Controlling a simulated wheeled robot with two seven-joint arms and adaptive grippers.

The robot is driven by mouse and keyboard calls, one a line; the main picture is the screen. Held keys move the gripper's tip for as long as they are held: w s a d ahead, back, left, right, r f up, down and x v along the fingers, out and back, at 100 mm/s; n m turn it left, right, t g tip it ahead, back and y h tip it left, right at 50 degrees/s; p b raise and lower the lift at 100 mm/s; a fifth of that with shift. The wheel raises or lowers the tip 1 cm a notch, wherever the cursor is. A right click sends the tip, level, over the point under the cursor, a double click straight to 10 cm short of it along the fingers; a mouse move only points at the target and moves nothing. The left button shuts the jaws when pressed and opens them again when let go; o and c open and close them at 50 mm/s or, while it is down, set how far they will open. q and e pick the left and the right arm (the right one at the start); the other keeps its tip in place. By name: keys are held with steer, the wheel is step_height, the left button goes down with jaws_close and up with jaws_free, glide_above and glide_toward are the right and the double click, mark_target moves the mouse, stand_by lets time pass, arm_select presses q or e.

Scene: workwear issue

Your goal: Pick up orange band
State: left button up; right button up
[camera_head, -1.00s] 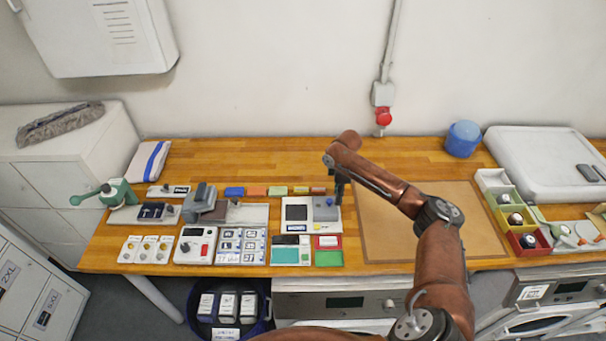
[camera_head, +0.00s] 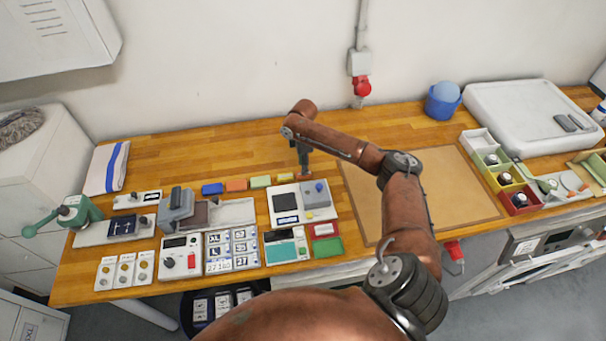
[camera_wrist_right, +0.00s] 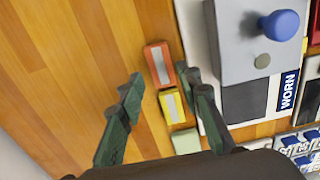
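In the head view an orange band (camera_head: 236,184) lies in a row of small coloured bands along the worktop, between a blue one (camera_head: 213,188) and a green one (camera_head: 260,181). A yellow band (camera_head: 286,180) follows, then a red-orange one partly hidden by my right gripper (camera_head: 304,163). In the right wrist view the fingers (camera_wrist_right: 162,86) are apart and empty, above the red-orange band (camera_wrist_right: 158,62) and the yellow band (camera_wrist_right: 172,106). The green band (camera_wrist_right: 186,142) is partly hidden by the wrist. My left gripper is out of view.
A white and grey device with a blue knob (camera_head: 319,187) stands close beside the row. Other devices and cards fill the front left. A brown mat (camera_head: 440,190) is mostly bare. Coloured bins (camera_head: 487,160) stand at the right. The wood behind the row is clear.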

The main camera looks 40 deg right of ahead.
steer(key=shift+f, duration=1.85)
steer(key=shift+s, duration=0.1)
steer(key=shift+c, duration=0.7)
steer(key=c, duration=0.5)
steer(key=shift+o, duration=0.2)
